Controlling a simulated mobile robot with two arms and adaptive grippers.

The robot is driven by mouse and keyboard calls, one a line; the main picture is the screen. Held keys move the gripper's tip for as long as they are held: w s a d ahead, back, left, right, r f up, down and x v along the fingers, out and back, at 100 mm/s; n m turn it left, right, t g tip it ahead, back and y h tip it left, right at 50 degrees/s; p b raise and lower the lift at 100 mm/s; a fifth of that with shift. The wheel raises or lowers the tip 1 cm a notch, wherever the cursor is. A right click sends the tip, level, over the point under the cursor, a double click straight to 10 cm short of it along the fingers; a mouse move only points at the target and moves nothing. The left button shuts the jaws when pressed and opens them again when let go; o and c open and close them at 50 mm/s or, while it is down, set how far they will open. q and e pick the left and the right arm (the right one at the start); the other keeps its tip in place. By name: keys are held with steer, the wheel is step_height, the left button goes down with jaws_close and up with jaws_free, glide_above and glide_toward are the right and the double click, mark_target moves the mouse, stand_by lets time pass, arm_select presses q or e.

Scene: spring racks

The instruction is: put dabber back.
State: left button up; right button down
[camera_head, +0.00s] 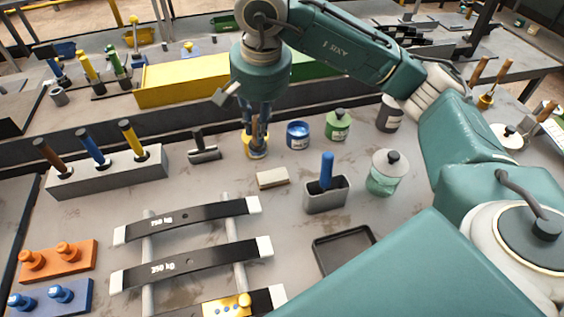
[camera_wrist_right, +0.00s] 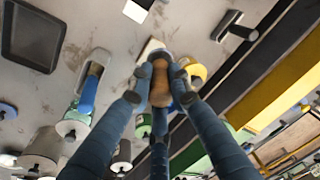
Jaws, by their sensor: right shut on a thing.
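My right gripper (camera_head: 257,132) points down over the yellow tin (camera_head: 257,154) at the back middle of the bench. Its fingers are shut on the dabber, whose tan wooden handle (camera_wrist_right: 160,84) stands between the fingertips in the right wrist view. In the head view the fingers mostly hide the dabber. My left gripper is not in view.
A blue tin (camera_head: 298,135) and a green tin (camera_head: 338,126) stand right of the yellow one. A grey holder with a blue handle (camera_head: 326,172), a glass jar (camera_head: 386,178) and a small block (camera_head: 272,178) are nearer. A black-headed tool (camera_head: 203,152) is at left.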

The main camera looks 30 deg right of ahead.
steer(key=w+d+r+m+g, duration=0.25)
steer(key=d+r+m, duration=0.2)
steer(key=m, duration=0.45)
steer(key=shift+t, duration=0.25)
step_height(320, 180, down, 19)
steer(key=shift+w+r+p, duration=0.1)
steer(key=shift+w+p, duration=0.05)
steer(key=shift+p, duration=0.75)
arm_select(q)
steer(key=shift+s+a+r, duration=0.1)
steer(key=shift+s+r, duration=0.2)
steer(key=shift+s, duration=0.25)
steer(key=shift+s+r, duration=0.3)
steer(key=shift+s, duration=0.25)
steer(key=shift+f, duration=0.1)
